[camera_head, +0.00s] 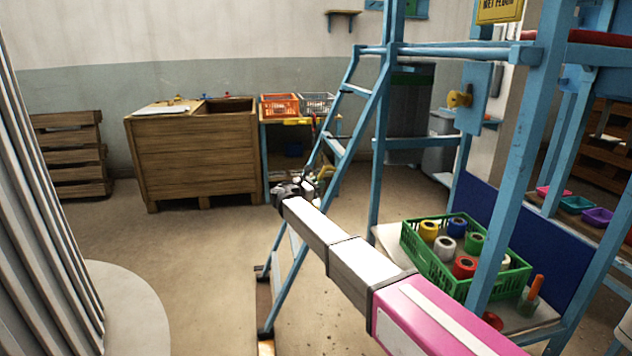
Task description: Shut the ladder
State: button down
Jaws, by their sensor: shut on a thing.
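The blue ladder (352,140) stands tilted, its top against the blue frame (387,100) and its feet on the floor to the lower left. Several pale-topped steps show between its rails. My arm reaches in from the lower right and hides part of the ladder's lower half. My gripper (312,184) is at the ladder's left rail, about halfway up, and is shut on it. The fingers are small and dark here, so their exact hold on the rail is hard to see.
A green crate (428,262) of coloured spools sits on a low shelf at right. A wooden chest (195,160) and an orange basket (279,105) stand at the back. Grey ribbed material (40,200) fills the left edge. The floor (195,250) left of the ladder is clear.

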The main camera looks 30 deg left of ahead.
jog(key=s+d, duration=1.9)
jog(key=shift+s+d, duration=0.2)
jog(key=shift+d, duration=0.05)
jog(key=c, duration=1.1)
grip_release()
jog(key=shift+s, duration=0.1)
